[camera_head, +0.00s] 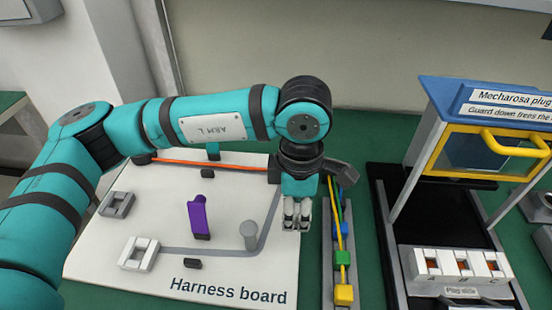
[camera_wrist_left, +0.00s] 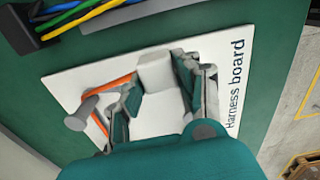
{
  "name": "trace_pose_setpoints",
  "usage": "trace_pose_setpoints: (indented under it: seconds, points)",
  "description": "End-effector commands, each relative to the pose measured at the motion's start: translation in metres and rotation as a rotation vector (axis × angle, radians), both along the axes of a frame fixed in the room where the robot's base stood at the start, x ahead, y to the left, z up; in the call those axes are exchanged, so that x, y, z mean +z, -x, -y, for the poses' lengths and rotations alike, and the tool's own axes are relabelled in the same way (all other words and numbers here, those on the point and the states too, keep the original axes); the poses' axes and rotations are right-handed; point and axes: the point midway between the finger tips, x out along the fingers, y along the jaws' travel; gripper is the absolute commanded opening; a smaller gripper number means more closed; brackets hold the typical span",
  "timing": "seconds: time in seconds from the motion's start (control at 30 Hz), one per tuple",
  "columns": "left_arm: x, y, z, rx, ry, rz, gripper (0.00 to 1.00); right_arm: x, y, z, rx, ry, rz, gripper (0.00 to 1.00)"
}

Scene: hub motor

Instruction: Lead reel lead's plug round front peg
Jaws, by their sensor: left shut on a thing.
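My left gripper (camera_head: 297,226) points down over the right edge of the white harness board (camera_head: 110,275). In the left wrist view its fingers (camera_wrist_left: 163,95) are shut on a pale block, which looks like the plug (camera_wrist_left: 157,72). The orange lead (camera_head: 190,162) runs along the back of the board to near its back right corner, where my arm hides it. The lead also shows in the left wrist view (camera_wrist_left: 112,88), passing close to a grey peg (camera_wrist_left: 80,117); I cannot tell which peg that is. The grey front peg (camera_head: 249,232) stands left of my gripper, apart from it.
A blue-topped guarded station (camera_head: 490,130) with a socket block (camera_head: 455,268) stands further right.

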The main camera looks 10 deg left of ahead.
Motion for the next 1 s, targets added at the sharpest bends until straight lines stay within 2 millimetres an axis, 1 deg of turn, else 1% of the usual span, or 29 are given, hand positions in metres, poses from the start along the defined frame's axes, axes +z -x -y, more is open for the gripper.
trace_pose_setpoints:
  seconds: [0.03,0.2,0.23,0.33,0.5,0.53,0.67,1.0]
  points:
    - [-0.003,0.007,-0.001,-0.002,0.000,0.002,0.00,-0.005,0.000,0.001,0.001,0.002,-0.001,0.40]
    - [-0.003,0.029,-0.003,-0.003,0.000,0.002,0.00,-0.012,0.000,-0.001,0.002,-0.001,0.003,0.40]
    - [-0.003,0.033,-0.003,-0.004,0.000,0.002,0.00,-0.013,0.000,0.002,0.003,0.002,0.000,0.40]
    - [-0.003,0.046,-0.004,-0.002,0.001,0.003,0.00,-0.013,-0.015,0.014,0.000,0.019,0.006,0.40]
    - [-0.003,0.065,-0.006,-0.002,0.001,0.003,0.00,-0.010,-0.036,0.009,-0.003,0.016,0.023,0.40]
    - [-0.003,0.068,-0.006,-0.002,0.001,0.003,0.00,-0.009,-0.038,0.008,-0.003,0.015,0.023,0.40]
    - [-0.001,0.073,-0.007,0.000,0.000,0.002,0.00,-0.007,-0.041,0.005,-0.003,0.012,0.022,0.40]
    - [-0.001,0.076,-0.010,-0.001,0.000,0.002,0.00,-0.006,-0.043,0.002,-0.003,0.008,0.021,0.40]
